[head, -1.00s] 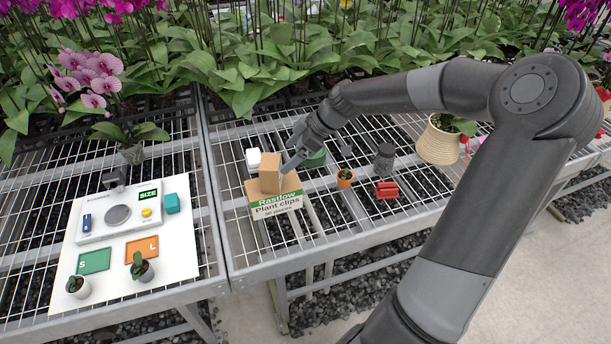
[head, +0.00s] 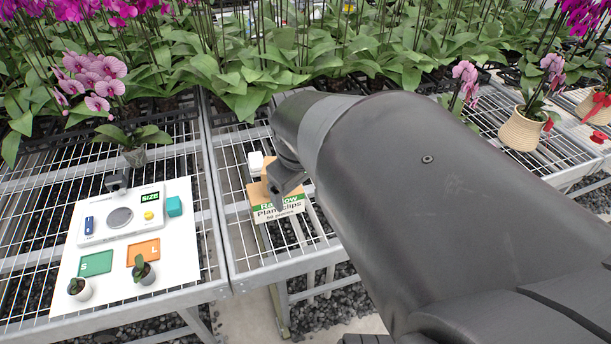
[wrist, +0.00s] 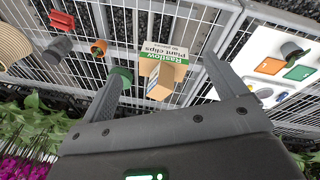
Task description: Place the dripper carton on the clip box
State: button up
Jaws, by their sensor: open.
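The clip box (head: 278,210), a cardboard box with a green and white "Plant clips" label, sits on the mesh bench; it also shows in the wrist view (wrist: 165,50). The dripper carton (wrist: 166,77), small and plain brown, stands on top of the clip box. In the head view only a sliver of the carton (head: 267,168) shows beside my gripper (head: 286,181). In the wrist view my gripper (wrist: 164,68) is open and empty, its fingers spread on either side of the carton, with visible gaps.
A white block (head: 255,161) stands behind the clip box. A green round pot (wrist: 122,76), terracotta pot (wrist: 98,47), dark grey jar (wrist: 56,49) and red object (wrist: 62,20) stand beside it. A white board (head: 180,250) with scale and small plants lies left.

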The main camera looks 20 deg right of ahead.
jog(key=s+r+m+t+y, duration=0.1)
jog(key=s+r+m, duration=0.3)
jog(key=s, duration=0.6)
jog(key=shift+s+d+r+m+t, duration=0.2)
jog(key=shift+r+m+t, duration=0.1)
jog(key=shift+r+t, duration=0.5)
jog(key=shift+o, duration=0.3)
jog(key=shift+f, duration=0.15)
